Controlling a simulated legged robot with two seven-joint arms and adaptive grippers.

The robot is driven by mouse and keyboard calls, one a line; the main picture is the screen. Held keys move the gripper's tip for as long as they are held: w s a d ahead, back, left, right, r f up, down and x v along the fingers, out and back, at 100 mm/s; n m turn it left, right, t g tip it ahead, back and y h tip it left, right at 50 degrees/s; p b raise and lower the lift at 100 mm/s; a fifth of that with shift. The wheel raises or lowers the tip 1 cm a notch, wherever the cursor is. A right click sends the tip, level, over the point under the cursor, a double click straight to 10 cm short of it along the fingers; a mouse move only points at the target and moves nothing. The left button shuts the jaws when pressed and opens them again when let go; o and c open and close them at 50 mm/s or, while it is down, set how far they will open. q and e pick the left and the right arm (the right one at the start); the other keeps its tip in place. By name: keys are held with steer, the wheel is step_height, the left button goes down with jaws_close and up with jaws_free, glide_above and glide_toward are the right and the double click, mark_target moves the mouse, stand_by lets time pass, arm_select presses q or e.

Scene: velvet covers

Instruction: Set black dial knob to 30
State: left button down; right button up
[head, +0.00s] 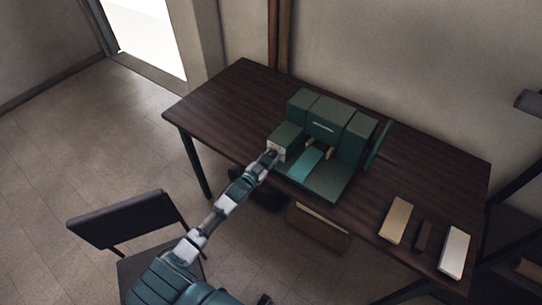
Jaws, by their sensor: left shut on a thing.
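A green machine (326,129) stands on the dark wooden table, with a pale plate (281,151) on the front of its left block. My left arm reaches up from the bottom of the head view, and my left gripper (270,156) is at this plate. The gripper is shut on the black dial knob, which is mostly hidden behind the fingers. The dial's marks and the knob's setting are too small to read. My right gripper does not show.
The dark table (222,97) has free room left of the machine. A tan block (396,220), a brown block (424,236) and a white block (454,251) lie at its right. A dark chair (125,222) stands at the front left. The machine has a wheel (379,146) on its right side.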

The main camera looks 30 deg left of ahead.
arm_select(q)
steer(key=c, duration=0.8)
jaws_free()
steer(key=shift+s, duration=0.5)
steer(key=s+a, duration=0.1)
steer(key=s, duration=1)
